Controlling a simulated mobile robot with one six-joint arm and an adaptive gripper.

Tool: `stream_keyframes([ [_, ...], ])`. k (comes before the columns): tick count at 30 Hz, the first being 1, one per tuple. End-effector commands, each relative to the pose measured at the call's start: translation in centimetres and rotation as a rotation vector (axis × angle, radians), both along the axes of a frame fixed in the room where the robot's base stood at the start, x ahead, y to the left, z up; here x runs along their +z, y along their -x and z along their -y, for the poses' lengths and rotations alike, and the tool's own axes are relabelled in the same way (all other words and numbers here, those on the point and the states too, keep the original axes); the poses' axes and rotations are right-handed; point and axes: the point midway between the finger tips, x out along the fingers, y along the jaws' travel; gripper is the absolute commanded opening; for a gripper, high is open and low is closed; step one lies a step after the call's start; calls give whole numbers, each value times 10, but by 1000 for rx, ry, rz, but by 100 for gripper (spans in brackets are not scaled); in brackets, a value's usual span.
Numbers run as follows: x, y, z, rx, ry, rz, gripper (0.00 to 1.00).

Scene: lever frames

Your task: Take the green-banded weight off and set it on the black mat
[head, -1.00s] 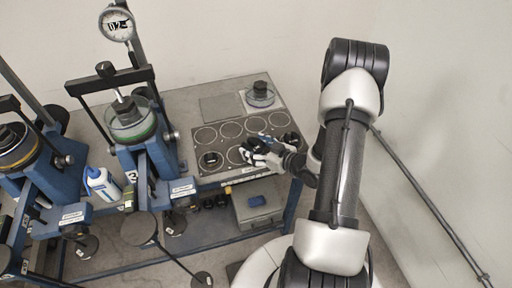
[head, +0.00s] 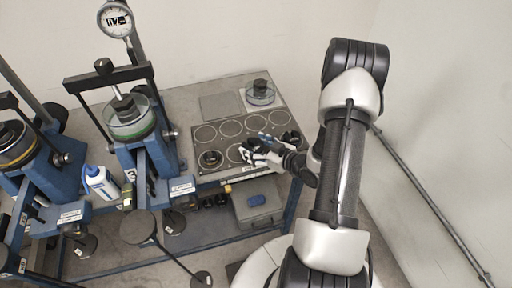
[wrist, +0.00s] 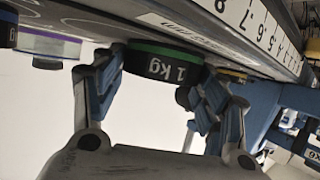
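The green-banded weight (wrist: 162,64), a black disc marked 1 kg, appears upside down in the wrist view. It rests against the mat surface (wrist: 100,22). My gripper (wrist: 160,95) has one finger on each side of it, spread apart, and looks open; whether a pad still touches the weight is hard to tell. In the head view my gripper (head: 258,148) is low over the dark mat with ringed circles (head: 203,134), and the weight is mostly hidden by the fingers.
Other dark weights stand on the mat, at its left (head: 211,158) and right (head: 290,138). A clear dish (head: 260,93) stands behind. Blue lever frames (head: 150,150) with hangers (head: 138,227) and a white bottle (head: 103,185) are at left. Several mat circles are empty.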

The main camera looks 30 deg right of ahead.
Motion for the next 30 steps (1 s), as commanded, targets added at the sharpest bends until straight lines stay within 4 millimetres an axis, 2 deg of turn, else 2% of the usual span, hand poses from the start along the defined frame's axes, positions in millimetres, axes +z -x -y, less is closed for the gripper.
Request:
stream_keyframes([
  [9, -1, 1, 0, 1, 0, -4, 88],
  [20, -2, 3, 0, -1, -2, -11, 88],
  [25, 6, 21, 6, -5, 0, -7, 88],
  [30, 21, 53, 15, -8, -1, -6, 88],
])
